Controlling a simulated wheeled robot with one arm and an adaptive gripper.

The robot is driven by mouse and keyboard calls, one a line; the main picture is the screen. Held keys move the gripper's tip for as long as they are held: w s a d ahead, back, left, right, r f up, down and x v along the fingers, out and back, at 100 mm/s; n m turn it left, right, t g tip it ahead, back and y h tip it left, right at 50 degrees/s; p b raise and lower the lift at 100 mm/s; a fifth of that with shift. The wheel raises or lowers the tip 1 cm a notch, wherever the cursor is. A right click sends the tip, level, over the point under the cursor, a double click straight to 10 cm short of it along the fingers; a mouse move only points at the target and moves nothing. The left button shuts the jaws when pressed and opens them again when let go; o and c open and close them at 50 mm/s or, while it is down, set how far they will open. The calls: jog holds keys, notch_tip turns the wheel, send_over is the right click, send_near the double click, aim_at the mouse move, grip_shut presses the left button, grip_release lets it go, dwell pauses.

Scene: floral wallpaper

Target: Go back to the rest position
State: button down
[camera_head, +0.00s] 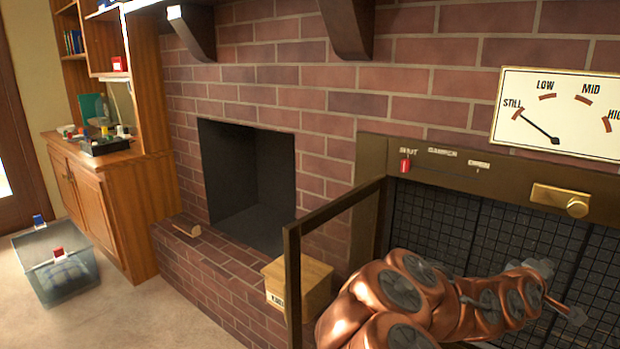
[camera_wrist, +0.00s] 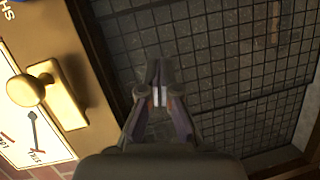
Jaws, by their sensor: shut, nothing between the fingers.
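My gripper (camera_wrist: 158,88) is shut and empty in the wrist view, in front of a dark mesh screen (camera_wrist: 225,45). In the head view my copper-coloured arm reaches from the bottom right across the same screen (camera_head: 520,235), and my gripper (camera_head: 578,314) shows small and partly blurred at its far end. The brass knob (camera_wrist: 25,90) on its plate is left of my gripper in the wrist view. The knob also shows above my arm in the head view (camera_head: 577,207). My gripper is apart from the knob.
An open framed door (camera_head: 293,285) stands left of my arm, beside a wooden box (camera_head: 298,283) on the brick hearth. A red slider (camera_head: 405,165) and a dial gauge (camera_head: 556,115) are above. A clear bin (camera_head: 55,270) stands on the carpet at left, near a wooden cabinet (camera_head: 110,205).

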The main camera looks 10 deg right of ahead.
jog(key=s+a+r+m+g+y+p, duration=0.2)
jog(key=s+a+r+y+p, duration=0.15)
jog(key=a+p, duration=0.4)
jog(key=s+a+r+m+g+y+p, duration=0.1)
jog(key=s+a+r+y+p, duration=0.2)
jog(key=a, duration=0.7)
jog(key=s+a+r+m+g+y+p, duration=0.1)
jog(key=s+a+m+g+y+p, duration=0.2)
jog(key=a+p, duration=0.5)
jog(key=s+a+r+n+g+y+p, duration=0.2)
jog(key=s+a+r+y+p, duration=0.3)
jog(key=s+a+r+p, duration=0.3)
jog(key=s+a+r+g, duration=0.1)
jog(key=s+a+r, duration=0.2)
jog(key=s+a, duration=0.4)
jog(key=shift+s+a+n, duration=0.25)
jog(key=shift+s+n, duration=0.05)
jog(key=shift+s, duration=0.3)
jog(key=shift+a, duration=0.1)
